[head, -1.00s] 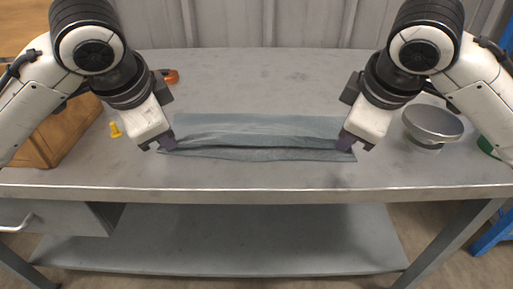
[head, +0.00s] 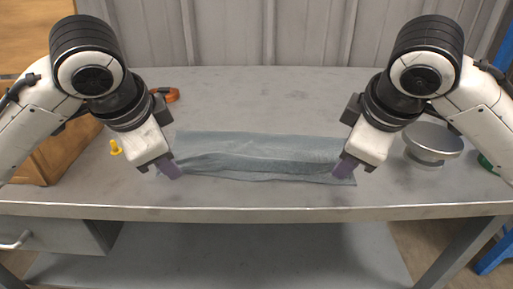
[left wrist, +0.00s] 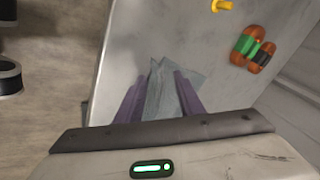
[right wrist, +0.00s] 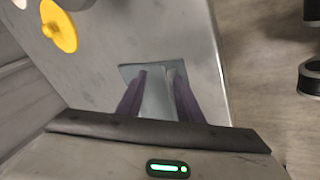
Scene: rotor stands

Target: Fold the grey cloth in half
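The grey cloth (head: 260,150) lies on the table as a long, wide strip, with a raised lengthwise ridge and a thin layer showing along its near edge. My left gripper (head: 170,170) is at its left end and my right gripper (head: 345,167) at its right end. In the left wrist view the left gripper's purple fingers (left wrist: 158,95) stand apart, with cloth (left wrist: 160,92) seen between them. In the right wrist view the right gripper's fingers (right wrist: 157,92) also stand apart over the cloth (right wrist: 155,95). Whether the fingertips touch the cloth is unclear.
A silver round dish on a foot (head: 433,140) stands to the right, with a green item (head: 487,162) beyond it. A yellow piece (head: 116,147), an orange item (head: 165,94) and a brown box (head: 50,150) are at the left. The table (head: 260,95) behind the cloth is clear.

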